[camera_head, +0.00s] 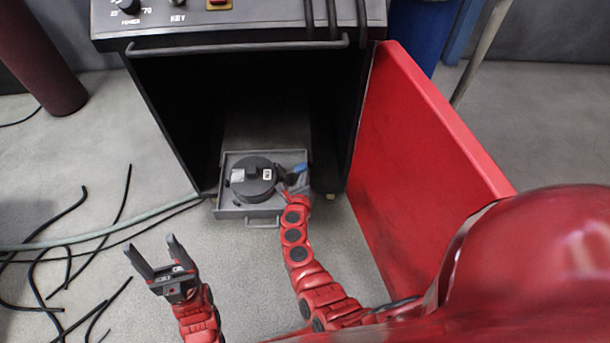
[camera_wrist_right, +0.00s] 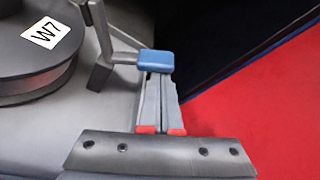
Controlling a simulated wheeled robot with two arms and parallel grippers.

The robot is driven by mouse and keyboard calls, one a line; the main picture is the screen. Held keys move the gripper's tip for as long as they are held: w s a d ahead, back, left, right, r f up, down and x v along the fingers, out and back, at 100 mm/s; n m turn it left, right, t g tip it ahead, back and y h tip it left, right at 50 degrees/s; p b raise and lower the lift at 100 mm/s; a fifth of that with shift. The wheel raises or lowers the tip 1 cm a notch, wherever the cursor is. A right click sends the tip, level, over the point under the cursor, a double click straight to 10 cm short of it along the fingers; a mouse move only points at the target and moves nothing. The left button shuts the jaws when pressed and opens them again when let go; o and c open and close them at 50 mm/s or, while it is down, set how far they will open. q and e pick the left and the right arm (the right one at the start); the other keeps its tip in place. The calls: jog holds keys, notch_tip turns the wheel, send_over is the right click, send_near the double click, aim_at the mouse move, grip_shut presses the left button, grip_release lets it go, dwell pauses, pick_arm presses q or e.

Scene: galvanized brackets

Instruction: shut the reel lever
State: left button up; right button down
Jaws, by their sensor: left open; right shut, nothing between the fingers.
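The dark wire reel (camera_head: 253,178) lies in a grey tray (camera_head: 231,213) at the foot of the open black cabinet. It also shows at the upper left of the right wrist view (camera_wrist_right: 30,50), with a white "W7" label. The reel lever has a blue tip (camera_head: 299,168) at the reel's right side. In the right wrist view the lever's blue tip (camera_wrist_right: 156,61) is on a grey bar. My right gripper (camera_wrist_right: 157,95) is shut and empty, its fingertips at the blue tip, seemingly touching it. My left gripper (camera_head: 160,260) is open and empty above the floor.
Loose black cables (camera_head: 75,250) and a grey-green hose (camera_head: 110,230) lie on the floor at the left.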

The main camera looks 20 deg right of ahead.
aim_at(295, 169)
jog(key=shift+a+r+n+h, duration=0.1)
jog(key=shift+r+n+h, duration=0.2)
jog(key=shift+n, duration=0.1)
jog(key=r+n, duration=0.1)
jog(key=a+r+n+h+b, duration=0.1)
jog(key=n, duration=0.1)
jog(key=shift+w, duration=0.2)
jog(key=n+h, duration=0.1)
jog(key=a+r+n+b, duration=0.1)
jog(key=n, duration=0.1)
jog(key=shift+w+a+t+h, duration=0.2)
jog(key=shift+a+t+h, duration=0.1)
jog(key=shift+h, duration=0.1)
jog(key=shift+w+a+r+n+t+h+b, duration=0.15)
jog(key=shift+a+r+n+t, duration=0.2)
jog(key=shift+n, duration=0.45)
jog(key=shift+w+a+r+n+t+h+b, duration=0.15)
jog(key=shift+a+n, duration=0.25)
jog(key=shift+n, duration=0.4)
jog(key=shift+s, duration=0.1)
jog(key=shift+a, duration=0.1)
